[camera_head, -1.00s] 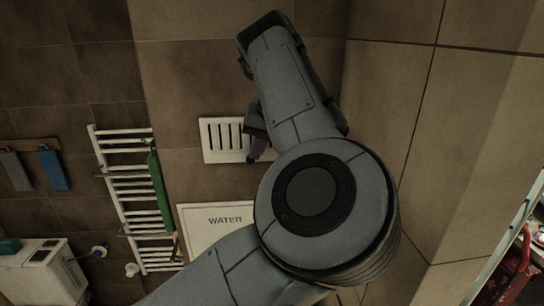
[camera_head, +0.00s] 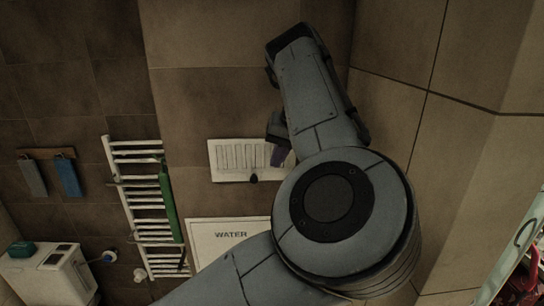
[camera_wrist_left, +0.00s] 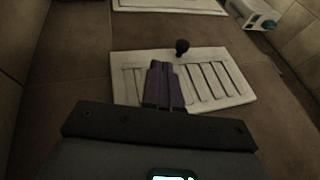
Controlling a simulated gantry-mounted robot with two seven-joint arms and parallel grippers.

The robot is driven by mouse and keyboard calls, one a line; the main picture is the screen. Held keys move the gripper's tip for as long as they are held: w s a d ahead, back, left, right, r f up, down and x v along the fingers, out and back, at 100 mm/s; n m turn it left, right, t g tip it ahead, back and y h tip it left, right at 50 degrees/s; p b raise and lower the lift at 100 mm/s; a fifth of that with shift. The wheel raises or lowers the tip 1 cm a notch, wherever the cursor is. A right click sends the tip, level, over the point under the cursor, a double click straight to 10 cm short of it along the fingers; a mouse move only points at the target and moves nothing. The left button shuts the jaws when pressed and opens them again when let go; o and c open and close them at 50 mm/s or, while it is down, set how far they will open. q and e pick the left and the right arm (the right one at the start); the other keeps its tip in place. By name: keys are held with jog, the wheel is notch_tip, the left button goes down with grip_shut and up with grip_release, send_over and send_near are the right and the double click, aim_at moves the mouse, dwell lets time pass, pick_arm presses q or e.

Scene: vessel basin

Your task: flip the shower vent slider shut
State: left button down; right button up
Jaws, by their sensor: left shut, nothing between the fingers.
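The white shower vent (camera_head: 226,174) is on the brown tiled wall in the head view. Its slots look pale and covered, and a small dark slider knob (camera_head: 254,178) stands at its lower edge. The vent plate (camera_wrist_left: 238,85) and the knob (camera_wrist_left: 182,46) also show in the wrist view. My left gripper (camera_head: 279,157) is in front of the vent's right end, beside the knob and apart from it. Its purple fingers (camera_wrist_left: 163,84) are shut and empty, and hide part of the slats in the wrist view. My right gripper is out of view.
A white panel marked WATER (camera_head: 230,235) is below the vent. A white towel rail (camera_head: 127,195) with a green strip is to the left. A wall corner lies right of my arm.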

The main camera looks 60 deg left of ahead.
pick_arm(q)
jog(key=s+p+v, duration=0.1)
jog(key=p+v, duration=0.1)
jog(key=v, duration=0.6)
jog(key=shift+w, duration=0.4)
jog(key=shift+r, duration=0.1)
